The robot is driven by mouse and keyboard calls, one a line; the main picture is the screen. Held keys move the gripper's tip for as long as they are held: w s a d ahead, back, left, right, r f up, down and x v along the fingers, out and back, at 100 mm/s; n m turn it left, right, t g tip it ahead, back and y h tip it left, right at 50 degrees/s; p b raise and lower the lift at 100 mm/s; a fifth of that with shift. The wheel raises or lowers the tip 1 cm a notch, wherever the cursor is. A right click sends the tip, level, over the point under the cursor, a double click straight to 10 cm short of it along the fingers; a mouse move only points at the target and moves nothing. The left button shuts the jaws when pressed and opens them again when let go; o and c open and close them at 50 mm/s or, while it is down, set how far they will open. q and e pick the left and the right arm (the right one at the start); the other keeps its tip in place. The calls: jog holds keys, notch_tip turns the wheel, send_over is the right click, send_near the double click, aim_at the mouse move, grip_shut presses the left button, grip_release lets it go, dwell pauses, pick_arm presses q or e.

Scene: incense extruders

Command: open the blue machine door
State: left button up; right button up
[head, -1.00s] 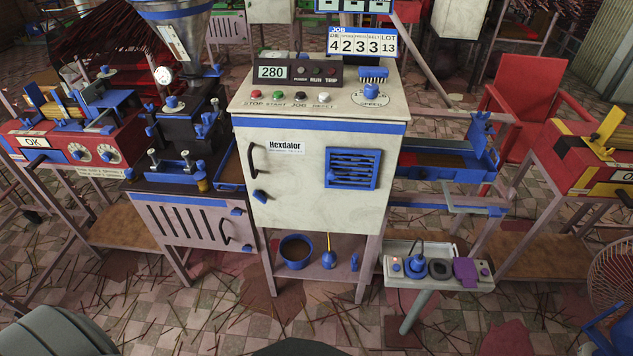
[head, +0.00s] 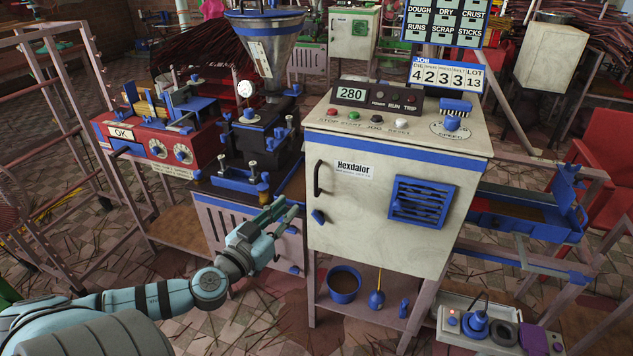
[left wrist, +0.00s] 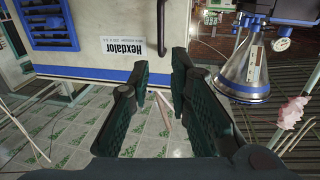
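The machine is a cream cabinet with blue trim, and its front door (head: 372,235) appears shut. The door carries a "Hexdalor" label, a blue louvred vent (head: 423,202), a black bar handle (head: 318,178) near its left edge and a blue latch knob (head: 318,217) below that. My left gripper (head: 286,210) is in front and to the left of the door, lower than the handle and apart from it. In the left wrist view, which shows the machine upside down, the left fingers (left wrist: 160,72) are open with nothing between them. The door (left wrist: 115,32) lies beyond them. My right gripper is not in view.
A dark press with a metal hopper (head: 265,45) stands left of the machine, above a slotted pink panel (head: 222,222). A blue pot (head: 343,284) sits under the cabinet. The floor before the door looks open.

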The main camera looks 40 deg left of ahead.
pick_arm(q)
send_near(315, 181)
jog(key=w, duration=0.3)
jog(key=w+p, duration=0.2)
jog(key=w, duration=0.1)
jog(key=w+a+p, duration=0.1)
jog(key=w, duration=0.2)
jog(key=shift+w+a+r+p, duration=0.2)
jog(key=shift+w+p, duration=0.15)
jog(key=shift+w+f, duration=0.15)
jog(key=shift+w, duration=0.25)
jog(key=shift+c, duration=0.6)
grip_shut()
